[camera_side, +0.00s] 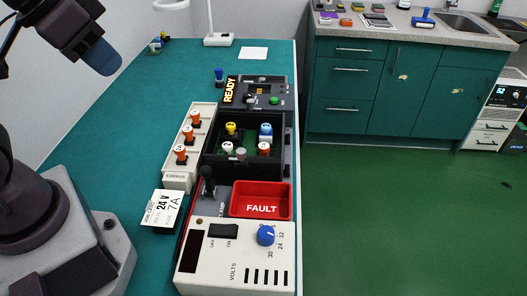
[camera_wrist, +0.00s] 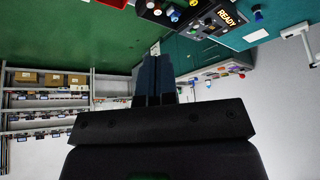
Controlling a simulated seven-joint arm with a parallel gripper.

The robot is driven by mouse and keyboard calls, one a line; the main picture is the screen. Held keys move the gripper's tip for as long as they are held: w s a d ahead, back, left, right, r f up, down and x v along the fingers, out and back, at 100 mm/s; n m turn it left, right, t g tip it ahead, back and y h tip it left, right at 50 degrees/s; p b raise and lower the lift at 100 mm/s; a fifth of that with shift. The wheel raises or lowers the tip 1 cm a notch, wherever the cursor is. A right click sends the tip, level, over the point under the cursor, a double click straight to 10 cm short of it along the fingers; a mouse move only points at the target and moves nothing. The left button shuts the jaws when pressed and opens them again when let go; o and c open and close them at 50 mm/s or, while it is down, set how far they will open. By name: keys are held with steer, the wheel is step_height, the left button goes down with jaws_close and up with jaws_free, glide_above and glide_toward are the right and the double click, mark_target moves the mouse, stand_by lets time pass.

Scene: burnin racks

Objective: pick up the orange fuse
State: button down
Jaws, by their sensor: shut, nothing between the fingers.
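Several orange fuses stand upright in the cream rack (camera_side: 174,181): a far one (camera_side: 195,118), a middle one (camera_side: 187,133) and a near one (camera_side: 180,152). Another orange-topped fuse (camera_side: 264,148) stands in the black socket box (camera_side: 283,165) on the right, beside a yellow fuse (camera_side: 231,128), a blue fuse (camera_side: 265,131) and a white fuse (camera_side: 228,147). My gripper (camera_side: 111,70) is high at the upper left, well away from all fuses. In the wrist view its fingers (camera_wrist: 154,72) are together and empty.
A red FAULT tray (camera_side: 236,206) and a voltage unit (camera_side: 203,257) with a blue knob stand in front of the socket box. A READY panel (camera_side: 276,88) is behind it. A 24 V 7A card (camera_side: 162,209) lies left. The teal bench (camera_side: 140,125) left of the rack is largely clear.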

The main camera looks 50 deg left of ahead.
stand_by(0.4)
steer(key=c, duration=1.2)
jaws_free()
steer(key=m+g, duration=0.6)
steer(key=m, duration=1.1)
glide_above(264, 146)
step_height(264, 146, down, 18)
step_height(264, 146, down, 12)
steer(key=shift+f, duration=0.25)
